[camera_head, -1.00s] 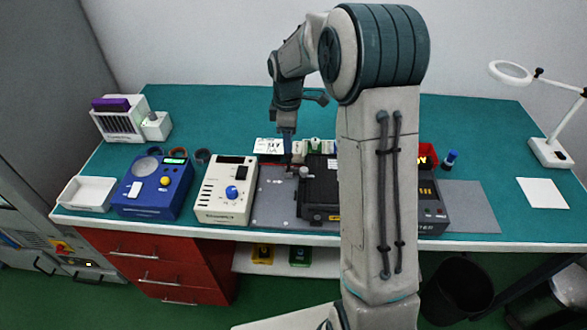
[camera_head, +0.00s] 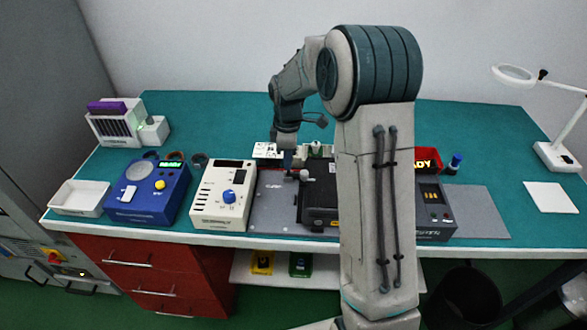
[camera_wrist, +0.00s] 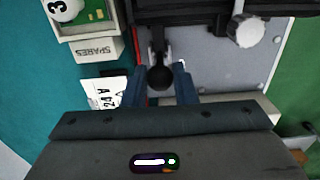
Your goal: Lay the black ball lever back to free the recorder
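The black ball (camera_wrist: 160,78) of the lever shows in the wrist view between my two fingers, filling the gap at their tips. A short lever arm (camera_wrist: 158,48) runs from it towards the recorder. My gripper (camera_wrist: 162,82) appears shut on the ball; it also shows in the head view (camera_head: 289,158), pointing down at the recorder's left back corner. The black recorder (camera_head: 318,205) sits on a grey plate (camera_head: 272,212), partly hidden by my arm. In the wrist view its dark edge (camera_wrist: 190,12) runs along the top. The ball is too small to make out in the head view.
A pale knob (camera_wrist: 246,30) stands beside the recorder's edge. A SPARES box (camera_wrist: 90,48) and a white card (camera_wrist: 104,92) lie close to my fingers. A cream unit (camera_head: 222,196) and a blue unit (camera_head: 148,192) stand left.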

